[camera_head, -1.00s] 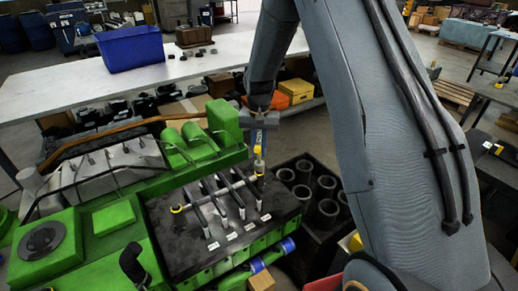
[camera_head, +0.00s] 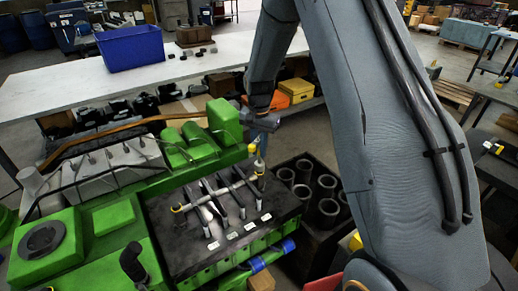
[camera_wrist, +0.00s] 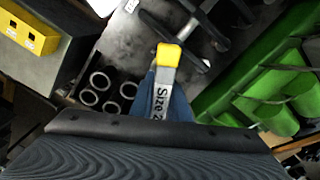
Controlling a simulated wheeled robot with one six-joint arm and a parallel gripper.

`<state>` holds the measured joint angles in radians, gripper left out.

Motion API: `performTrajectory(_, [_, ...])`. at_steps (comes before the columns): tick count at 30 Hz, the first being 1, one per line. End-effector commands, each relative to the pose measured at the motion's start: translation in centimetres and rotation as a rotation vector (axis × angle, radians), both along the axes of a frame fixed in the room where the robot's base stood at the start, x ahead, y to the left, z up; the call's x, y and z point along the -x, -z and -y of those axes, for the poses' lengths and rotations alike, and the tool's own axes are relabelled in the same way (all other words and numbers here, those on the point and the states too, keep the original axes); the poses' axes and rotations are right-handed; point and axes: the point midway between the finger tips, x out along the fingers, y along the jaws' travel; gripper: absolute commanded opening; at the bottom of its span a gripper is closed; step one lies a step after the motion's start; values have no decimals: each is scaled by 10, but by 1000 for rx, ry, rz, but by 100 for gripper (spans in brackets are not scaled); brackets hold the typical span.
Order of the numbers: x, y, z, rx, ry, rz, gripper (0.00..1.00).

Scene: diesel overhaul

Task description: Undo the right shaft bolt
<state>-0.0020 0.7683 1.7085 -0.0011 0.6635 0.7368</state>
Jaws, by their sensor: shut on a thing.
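My gripper (camera_head: 262,124) is shut on a grey tool with a yellow tip (camera_head: 253,148). In the wrist view the tool (camera_wrist: 162,96) carries the printed word "Size" and a partly hidden number. The tool is over the right end of the shaft (camera_head: 225,192), a thin silver rod lying across several grey arms on the black engine deck. At that end is the right shaft bolt (camera_head: 259,168), with yellow on it. I cannot tell whether the tool touches it. The left shaft bolt (camera_head: 177,208) shows yellow at the other end.
The green engine (camera_head: 120,215) fills the lower left, its green covers (camera_head: 224,121) close behind my gripper. A dark crate with several cylinder sleeves (camera_head: 302,192) stands right of the deck. A long grey table (camera_head: 190,68) with a blue bin (camera_head: 131,49) lies behind.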

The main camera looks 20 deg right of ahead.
Motion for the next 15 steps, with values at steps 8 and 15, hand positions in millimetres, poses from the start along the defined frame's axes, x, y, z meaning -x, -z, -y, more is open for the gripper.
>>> performTrajectory(8, [0,14,0,0,-1,0,0])
performTrajectory(15, [0,12,0,0,-160,0,0])
